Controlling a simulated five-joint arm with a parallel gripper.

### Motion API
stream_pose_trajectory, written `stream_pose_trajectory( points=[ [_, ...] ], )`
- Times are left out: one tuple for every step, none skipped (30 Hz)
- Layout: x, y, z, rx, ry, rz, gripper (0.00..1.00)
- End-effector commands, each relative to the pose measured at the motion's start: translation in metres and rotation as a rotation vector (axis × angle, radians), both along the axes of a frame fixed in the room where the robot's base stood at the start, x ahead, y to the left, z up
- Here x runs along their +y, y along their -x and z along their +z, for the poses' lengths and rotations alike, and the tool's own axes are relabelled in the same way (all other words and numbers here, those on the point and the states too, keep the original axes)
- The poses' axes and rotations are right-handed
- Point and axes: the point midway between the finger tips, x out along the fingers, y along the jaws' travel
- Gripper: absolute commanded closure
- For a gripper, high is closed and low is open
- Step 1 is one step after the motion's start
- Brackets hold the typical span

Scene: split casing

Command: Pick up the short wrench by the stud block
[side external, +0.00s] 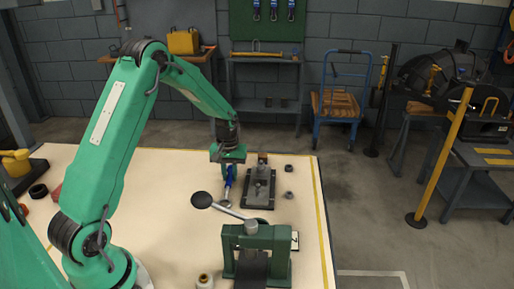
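My gripper (229,172) points down over the pale table, just left of a dark grey casing. A slim blue piece (231,175) shows directly below the green gripper body; I cannot tell whether it is a finger or a tool handle. A small grey shape (226,203) lies at its lower end and may be part of a wrench. The grey casing (259,188) stands on a dark base plate to the right of my gripper. I cannot make out for sure which part is the stud block. The finger gap is too small to see.
A green lever press (257,252) with a black-knobbed lever (201,200) stands in front of the casing.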

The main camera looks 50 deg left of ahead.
Motion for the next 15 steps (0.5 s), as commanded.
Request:
stream_pose_trajectory(
  points=[
    [0.0000,-0.0001,0.0001,0.000,0.000,0.000,1.00],
    [0.0000,-0.0001,0.0001,0.000,0.000,0.000,1.00],
    [0.0001,-0.0004,0.0004,-0.001,-0.001,0.000,1.00],
    [0.0001,-0.0004,0.0004,-0.001,0.000,0.000,1.00],
    [0.0001,-0.0004,0.0004,-0.001,0.000,0.000,1.00],
    [0.0001,-0.0004,0.0004,-0.001,0.000,0.000,1.00],
    [0.0001,-0.0004,0.0004,-0.001,-0.001,0.000,1.00],
    [0.0001,-0.0004,0.0005,-0.001,0.000,0.000,1.00],
    [0.0001,-0.0004,0.0008,-0.001,0.000,0.000,1.00],
    [0.0001,-0.0004,0.0012,-0.001,0.000,0.000,1.00],
    [0.0001,-0.0005,0.0018,-0.002,-0.001,0.000,1.00],
    [0.0001,-0.0006,0.0030,-0.002,-0.001,0.000,1.00],
    [0.0002,-0.0006,0.0042,-0.002,-0.001,0.000,1.00],
    [0.0002,-0.0008,0.0057,-0.003,-0.001,0.000,1.00],
    [0.0003,-0.0009,0.0080,-0.003,-0.001,0.000,1.00]
  ],
)
